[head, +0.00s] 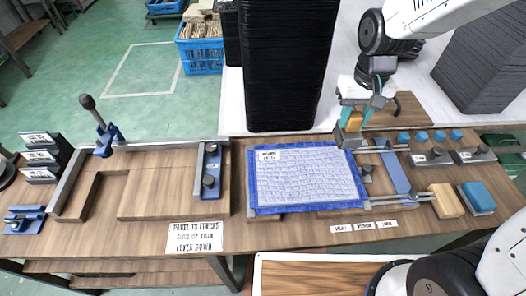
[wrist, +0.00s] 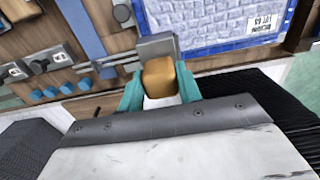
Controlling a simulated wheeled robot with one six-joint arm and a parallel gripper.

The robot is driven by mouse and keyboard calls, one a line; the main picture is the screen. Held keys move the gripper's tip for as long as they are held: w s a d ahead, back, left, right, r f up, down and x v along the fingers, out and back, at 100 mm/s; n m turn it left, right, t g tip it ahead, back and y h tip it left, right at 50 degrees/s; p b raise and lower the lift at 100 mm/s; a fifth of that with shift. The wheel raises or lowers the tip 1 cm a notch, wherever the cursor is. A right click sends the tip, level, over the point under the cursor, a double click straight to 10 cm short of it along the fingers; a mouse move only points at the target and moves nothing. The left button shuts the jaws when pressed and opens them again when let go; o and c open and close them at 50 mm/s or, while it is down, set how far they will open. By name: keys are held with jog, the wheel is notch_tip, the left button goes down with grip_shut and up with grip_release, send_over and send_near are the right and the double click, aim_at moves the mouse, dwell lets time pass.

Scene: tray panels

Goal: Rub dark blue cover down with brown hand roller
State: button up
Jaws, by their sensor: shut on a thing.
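The dark blue cover (head: 250,185) shows as a blue border around a pale, wrinkled, patterned sheet, with a white label at its upper left. It lies flat on the wooden bench, and part of it shows in the wrist view (wrist: 205,47). My gripper (head: 353,117) is shut on a tan-brown handle (wrist: 159,78) with a grey block-like head (wrist: 157,46), which looks like the brown hand roller. The head is at the cover's upper right corner. I cannot tell whether it touches the cover. The teal fingers (wrist: 160,92) stand either side of the handle.
A blue strip (head: 395,172) and metal rails lie right of the cover. A tan block (head: 445,201) and a blue-topped block (head: 478,197) stand further right. An empty wooden fixture (head: 160,195) is at left. A tall black stack (head: 288,65) rises behind the bench.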

jog(key=shift+r, duration=1.65)
